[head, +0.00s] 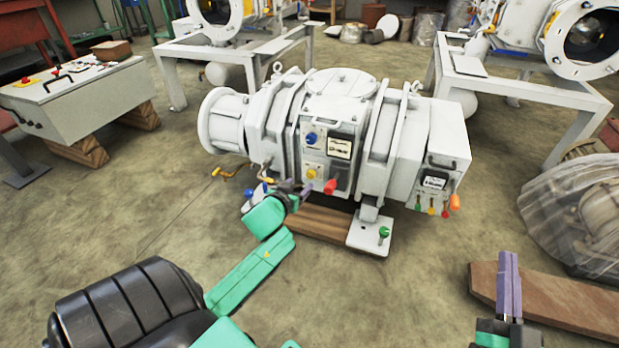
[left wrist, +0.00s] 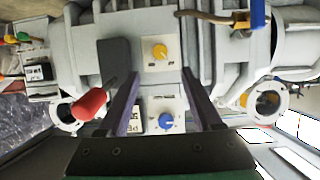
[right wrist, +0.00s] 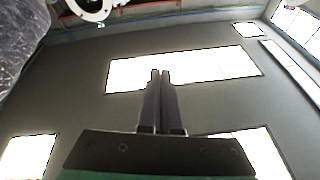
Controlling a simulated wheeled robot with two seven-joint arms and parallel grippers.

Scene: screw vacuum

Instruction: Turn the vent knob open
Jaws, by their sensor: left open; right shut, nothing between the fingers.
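The white screw vacuum pump (head: 337,110) stands on the floor in the head view. Its front panel bears a blue knob (head: 311,138) with a yellow knob (head: 311,173) below it; I cannot read which is the vent. My left gripper (head: 297,188) is open and empty just below and left of the yellow knob. In the left wrist view, the yellow knob (left wrist: 159,51) shows just beyond the fingertips (left wrist: 161,74), and the blue knob (left wrist: 166,121) shows between the fingers. Neither knob looks gripped. My right gripper (head: 509,256) is shut and empty; its fingers (right wrist: 160,75) touch.
A red-tipped handle (head: 330,187) sticks out right of the yellow knob, near my left fingers. A blue-handled valve (left wrist: 257,14) shows in the left wrist view. A wooden plank (head: 560,300) lies by my right gripper.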

